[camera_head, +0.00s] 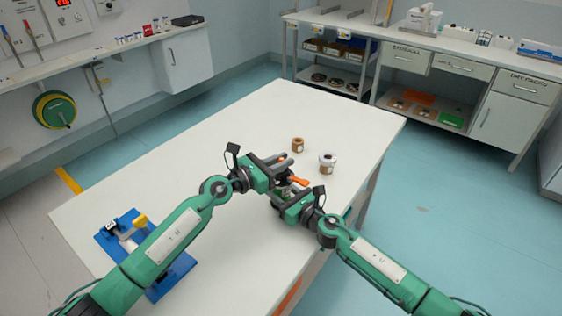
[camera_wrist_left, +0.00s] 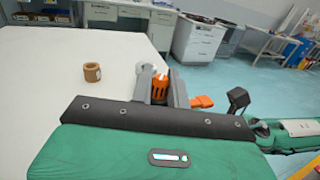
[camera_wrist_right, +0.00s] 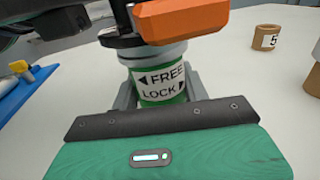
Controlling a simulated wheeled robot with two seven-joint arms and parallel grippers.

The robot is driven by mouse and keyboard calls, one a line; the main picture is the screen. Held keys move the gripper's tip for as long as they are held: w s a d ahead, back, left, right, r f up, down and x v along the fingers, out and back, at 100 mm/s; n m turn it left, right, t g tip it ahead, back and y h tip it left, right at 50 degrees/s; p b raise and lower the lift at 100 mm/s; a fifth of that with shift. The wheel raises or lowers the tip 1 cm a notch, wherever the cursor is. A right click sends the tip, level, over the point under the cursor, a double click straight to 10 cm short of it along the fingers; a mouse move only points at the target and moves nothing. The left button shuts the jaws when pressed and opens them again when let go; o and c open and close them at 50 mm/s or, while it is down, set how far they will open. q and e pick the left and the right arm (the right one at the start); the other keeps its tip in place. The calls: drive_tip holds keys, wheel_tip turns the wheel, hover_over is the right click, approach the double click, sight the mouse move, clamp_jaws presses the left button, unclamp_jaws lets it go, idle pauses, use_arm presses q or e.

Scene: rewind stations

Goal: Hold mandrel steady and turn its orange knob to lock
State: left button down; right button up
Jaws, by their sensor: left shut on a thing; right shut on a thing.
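The mandrel is between my two grippers above the table, partly hidden by them. Its orange knob (camera_head: 299,181), a lever-like bar, also shows in the left wrist view (camera_wrist_left: 202,101) and large in the right wrist view (camera_wrist_right: 185,18). My left gripper (camera_head: 284,164) is shut on the mandrel, with an orange ribbed part (camera_wrist_left: 159,88) between its fingers. My right gripper (camera_head: 284,188) is shut on the mandrel's green body (camera_wrist_right: 160,85), just below the knob. Its white label reads FREE and LOCK with opposite arrows.
A brown roll (camera_head: 298,145) and a white-rimmed roll (camera_head: 327,165) stand on the white table (camera_head: 215,130) beyond my grippers. A blue stand (camera_head: 176,274) with a yellow part is at the near left. The table's left and far areas are clear.

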use_arm(q)
drive_tip(key=shift+f+t, duration=0.2)
drive_tip(key=shift+t, duration=0.1)
drive_tip(key=c, duration=1.4)
unclamp_jaws()
drive_tip(key=shift+r, duration=0.1)
drive_tip(key=shift+a, duration=0.1)
drive_tip(key=v, duration=1.2)
drive_tip(key=shift+r, duration=0.1)
